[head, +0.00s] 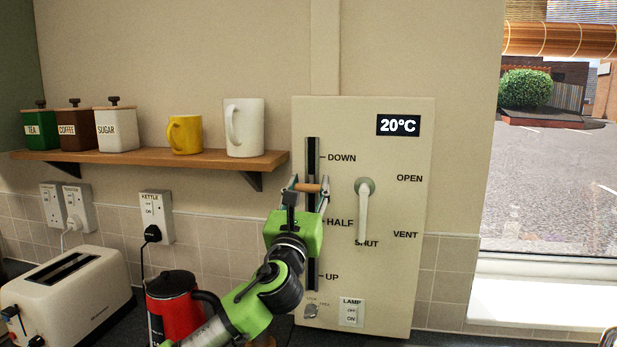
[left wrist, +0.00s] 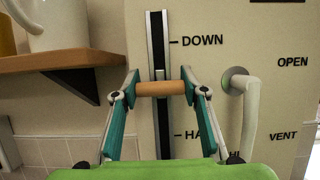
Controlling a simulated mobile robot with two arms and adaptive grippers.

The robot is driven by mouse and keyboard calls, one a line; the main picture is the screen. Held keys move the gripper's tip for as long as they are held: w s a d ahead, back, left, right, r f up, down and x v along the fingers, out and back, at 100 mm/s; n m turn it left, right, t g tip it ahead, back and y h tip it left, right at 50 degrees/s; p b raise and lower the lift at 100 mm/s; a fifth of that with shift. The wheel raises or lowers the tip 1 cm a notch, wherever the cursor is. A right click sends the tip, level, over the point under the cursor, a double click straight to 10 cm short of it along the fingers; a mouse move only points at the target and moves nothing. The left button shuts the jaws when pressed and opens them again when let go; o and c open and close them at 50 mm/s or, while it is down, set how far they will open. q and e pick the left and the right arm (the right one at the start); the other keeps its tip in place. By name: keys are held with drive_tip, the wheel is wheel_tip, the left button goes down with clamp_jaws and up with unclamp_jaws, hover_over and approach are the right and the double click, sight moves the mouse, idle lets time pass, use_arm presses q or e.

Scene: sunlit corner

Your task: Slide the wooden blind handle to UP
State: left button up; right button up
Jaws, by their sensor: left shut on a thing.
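The wooden blind handle (head: 308,187) sits on a dark vertical slot (head: 312,150) in the cream panel (head: 400,280), between the DOWN and HALF marks. The UP mark (head: 331,277) is near the slot's lower end. My left gripper (head: 307,190) reaches up from below and is shut on the handle. In the left wrist view the handle (left wrist: 160,88) lies crosswise between my two fingertips (left wrist: 158,90). My right gripper is in neither view.
A pale lever (head: 363,212) hangs just right of the slot, close to my left gripper, pointing to SHUT. A wooden shelf (head: 200,160) with mugs and canisters is at the left. A red kettle (head: 172,305) and a toaster (head: 70,295) stand below.

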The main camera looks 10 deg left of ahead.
use_arm(q)
wheel_tip(320, 180, down, 20)
drive_tip(key=b, duration=1.1)
drive_tip(key=shift+f, duration=0.15)
drive_tip(key=o, duration=1.6)
drive_tip(key=v, duration=1.2)
